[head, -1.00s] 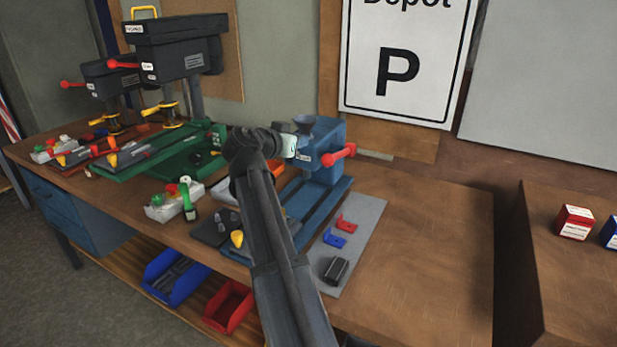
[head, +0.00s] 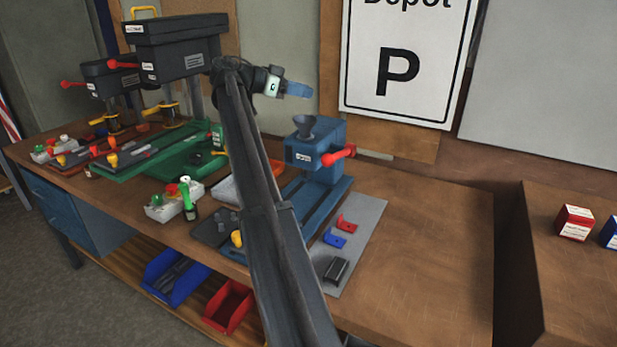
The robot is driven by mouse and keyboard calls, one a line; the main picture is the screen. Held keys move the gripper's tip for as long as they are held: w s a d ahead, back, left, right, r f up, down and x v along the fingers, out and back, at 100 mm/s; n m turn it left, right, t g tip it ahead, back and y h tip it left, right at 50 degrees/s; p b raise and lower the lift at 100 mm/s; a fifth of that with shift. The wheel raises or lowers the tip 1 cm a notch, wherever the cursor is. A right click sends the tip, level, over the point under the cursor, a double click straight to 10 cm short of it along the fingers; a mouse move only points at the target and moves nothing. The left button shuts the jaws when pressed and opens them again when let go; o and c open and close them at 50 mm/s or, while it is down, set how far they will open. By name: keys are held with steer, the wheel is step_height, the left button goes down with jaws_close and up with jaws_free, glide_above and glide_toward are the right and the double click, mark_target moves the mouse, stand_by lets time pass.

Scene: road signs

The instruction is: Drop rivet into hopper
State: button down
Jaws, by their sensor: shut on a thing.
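The hopper (head: 316,127) is a dark grey funnel on top of the blue riveting press (head: 318,160). Its mouth faces up and is clear of my gripper. My gripper (head: 303,90) is raised above the hopper and a little to its left in the picture, with its blue fingers pointing right. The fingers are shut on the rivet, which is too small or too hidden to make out. I cannot see inside the hopper.
A red handle (head: 340,155) sticks out from the press's right side. A grey mat (head: 370,215) holds red and blue brackets and a dark block. The bench's right part is bare. A parking sign (head: 405,65) hangs behind.

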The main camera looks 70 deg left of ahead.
mark_target(301, 127)
steer(key=shift+d+f, duration=0.2)
steer(key=shift+f, duration=2.9)
steer(key=c, duration=1)
jaws_free()
steer(key=shift+s, duration=0.1)
steer(key=v, duration=1.3)
steer(key=shift+s+a+r, duration=0.15)
steer(key=shift+s, duration=0.2)
steer(key=shift+w, duration=0.1)
